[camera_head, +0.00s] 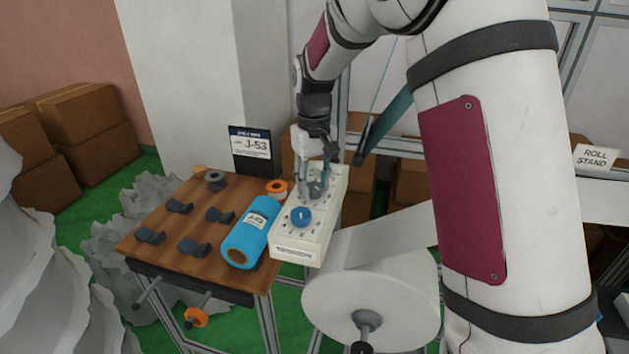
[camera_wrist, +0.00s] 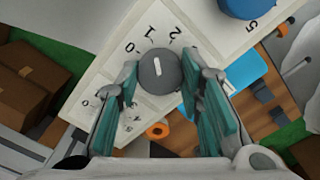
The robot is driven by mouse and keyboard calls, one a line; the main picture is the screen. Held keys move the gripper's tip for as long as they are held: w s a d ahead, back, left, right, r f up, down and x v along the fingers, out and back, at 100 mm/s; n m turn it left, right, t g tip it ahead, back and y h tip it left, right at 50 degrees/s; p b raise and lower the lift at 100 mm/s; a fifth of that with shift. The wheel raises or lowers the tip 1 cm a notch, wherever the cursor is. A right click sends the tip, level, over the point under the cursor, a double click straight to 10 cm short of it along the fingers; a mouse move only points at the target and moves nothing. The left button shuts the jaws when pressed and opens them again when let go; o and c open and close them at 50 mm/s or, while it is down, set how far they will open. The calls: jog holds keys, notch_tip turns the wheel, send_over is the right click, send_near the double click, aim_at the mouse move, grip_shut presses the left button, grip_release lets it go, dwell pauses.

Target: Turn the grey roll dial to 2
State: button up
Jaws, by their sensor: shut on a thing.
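The grey roll dial (camera_wrist: 158,72) sits on the white control box (camera_head: 290,240). In the wrist view the numbers 0, 1 and 2 are printed around its upper side. Its white mark points up and slightly left, close to the 1. In the head view the grey dial (camera_head: 317,190) is partly covered by the fingers. My gripper (camera_wrist: 165,80) is over the box with one finger on each side of the grey dial, shut on it. A blue dial (camera_head: 301,216) stands nearer the front of the box; it also shows at the top of the wrist view (camera_wrist: 246,5).
A wooden table (camera_head: 190,265) left of the box holds a blue roll (camera_head: 250,235), orange and grey rings and several dark clips. A large white roll (camera_head: 370,290) hangs at the front right. A J-53 sign (camera_head: 254,148) stands behind the table.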

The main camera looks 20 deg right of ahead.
aim_at(314, 186)
jog(key=m+p, duration=0.1)
jog(key=m, duration=0.5)
jog(key=shift+m, duration=0.3)
dwell(0.4)
jog(key=o, duration=1.2)
jog(key=shift+r, duration=0.1)
jog(key=shift+r, duration=5.9)
